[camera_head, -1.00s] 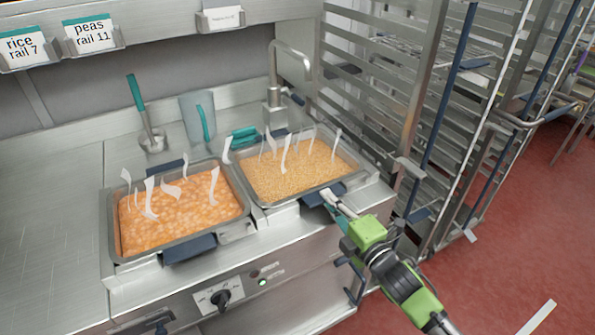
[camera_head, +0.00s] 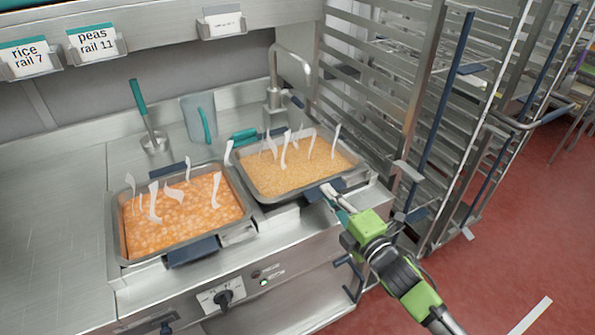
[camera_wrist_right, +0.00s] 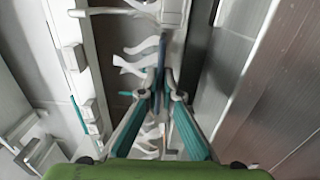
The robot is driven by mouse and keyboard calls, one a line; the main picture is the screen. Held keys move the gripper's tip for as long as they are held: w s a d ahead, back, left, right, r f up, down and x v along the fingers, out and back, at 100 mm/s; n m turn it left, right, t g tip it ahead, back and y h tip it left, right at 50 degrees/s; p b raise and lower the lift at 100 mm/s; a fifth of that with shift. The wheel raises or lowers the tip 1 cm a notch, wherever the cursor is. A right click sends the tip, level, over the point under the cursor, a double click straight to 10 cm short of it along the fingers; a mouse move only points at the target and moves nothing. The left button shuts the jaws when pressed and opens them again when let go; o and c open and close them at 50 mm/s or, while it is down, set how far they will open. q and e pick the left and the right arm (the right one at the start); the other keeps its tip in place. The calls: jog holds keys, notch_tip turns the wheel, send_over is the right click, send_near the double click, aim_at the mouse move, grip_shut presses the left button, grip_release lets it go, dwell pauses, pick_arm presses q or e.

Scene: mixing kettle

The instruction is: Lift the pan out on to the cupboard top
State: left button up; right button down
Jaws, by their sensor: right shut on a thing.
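A steel pan of yellow grain (camera_head: 299,168), with white wisps of steam above it, is at the right end of the steel cupboard top. It sits slightly raised, with the edge of the opening showing below its front. My right gripper (camera_head: 331,195) is shut on its dark blue front handle (camera_head: 318,190). In the right wrist view the teal-sided fingers (camera_wrist_right: 160,82) close together on a dark upright edge, with steam beyond. A second steel pan of orange food (camera_head: 184,211) sits in its opening on the left, also steaming. My left gripper is out of view.
Bare cupboard top (camera_head: 50,215) lies left of the orange pan. A tap (camera_head: 274,95), a clear jug (camera_head: 196,118) and a teal-handled masher (camera_head: 147,125) stand behind the pans. A tall rail rack (camera_head: 440,130) stands close on the right.

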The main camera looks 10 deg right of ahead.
jog(key=shift+r+p, duration=1.55)
jog(key=shift+r, duration=0.7)
